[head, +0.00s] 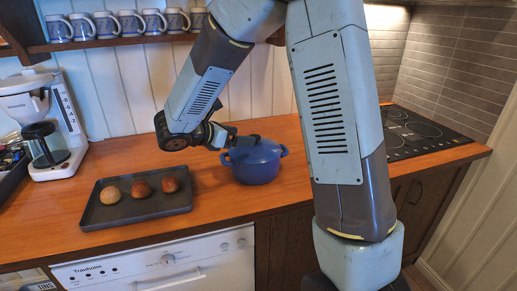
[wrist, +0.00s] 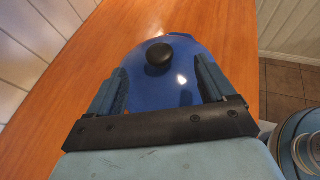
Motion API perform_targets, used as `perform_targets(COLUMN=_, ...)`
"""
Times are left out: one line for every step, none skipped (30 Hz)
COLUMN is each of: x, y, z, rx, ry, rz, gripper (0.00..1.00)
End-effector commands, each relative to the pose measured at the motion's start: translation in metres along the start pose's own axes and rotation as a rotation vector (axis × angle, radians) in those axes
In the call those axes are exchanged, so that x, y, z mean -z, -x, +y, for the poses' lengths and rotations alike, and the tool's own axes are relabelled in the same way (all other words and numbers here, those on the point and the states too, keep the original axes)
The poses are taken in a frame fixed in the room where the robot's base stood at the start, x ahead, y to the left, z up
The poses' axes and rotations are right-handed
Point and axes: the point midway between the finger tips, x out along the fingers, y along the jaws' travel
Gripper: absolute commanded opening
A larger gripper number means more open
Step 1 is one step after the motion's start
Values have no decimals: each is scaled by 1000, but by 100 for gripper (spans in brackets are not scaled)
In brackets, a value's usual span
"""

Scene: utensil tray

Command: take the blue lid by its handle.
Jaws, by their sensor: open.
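The blue lid (wrist: 185,88) sits on the blue pot (head: 257,166), which stands on the wooden counter. Its handle is a round black knob (wrist: 159,58) at the lid's middle, seen in the wrist view ahead of and between my fingers. My gripper (wrist: 162,82) is open and empty. Its two fingers are spread to either side over the lid, and the knob looks just beyond the fingertip line. In the head view my gripper (head: 232,138) is at the upper left of the pot. I cannot tell whether the fingers touch the lid.
A dark tray (head: 150,209) with three buns lies left of the pot. A coffee maker (head: 60,125) stands at the back left. A black cooktop (head: 410,130) is to the right. A shelf of mugs (head: 105,25) hangs on the wall at the upper left.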

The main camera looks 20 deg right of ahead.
Motion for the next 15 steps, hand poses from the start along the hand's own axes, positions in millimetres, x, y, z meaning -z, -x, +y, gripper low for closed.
perform_targets(x=0, y=-8, z=0, rx=2, ry=0, rz=0, gripper=83)
perform_targets(x=0, y=-11, z=0, rx=1, ry=0, rz=0, gripper=83)
perform_targets(x=0, y=-15, z=0, rx=1, ry=0, rz=1, gripper=83)
perform_targets(x=0, y=-17, z=0, rx=1, ry=0, rz=1, gripper=83)
perform_targets(x=0, y=-19, z=0, rx=1, ry=-1, rz=1, gripper=83)
perform_targets(x=0, y=-21, z=0, rx=1, ry=-1, rz=1, gripper=83)
perform_targets(x=0, y=-22, z=0, rx=1, ry=-1, rz=1, gripper=83)
perform_targets(x=0, y=-23, z=0, rx=1, ry=-1, rz=1, gripper=83)
perform_targets(x=0, y=-25, z=0, rx=1, ry=-1, rz=0, gripper=83)
perform_targets(x=1, y=-27, z=0, rx=1, ry=0, rz=0, gripper=83)
perform_targets(x=1, y=-30, z=0, rx=2, ry=0, rz=0, gripper=83)
perform_targets(x=2, y=-34, z=0, rx=3, ry=-1, rz=1, gripper=83)
perform_targets(x=2, y=-38, z=0, rx=4, ry=-1, rz=1, gripper=83)
perform_targets(x=3, y=-43, z=0, rx=4, ry=-1, rz=1, gripper=83)
perform_targets(x=3, y=-48, z=1, rx=3, ry=0, rz=1, gripper=83)
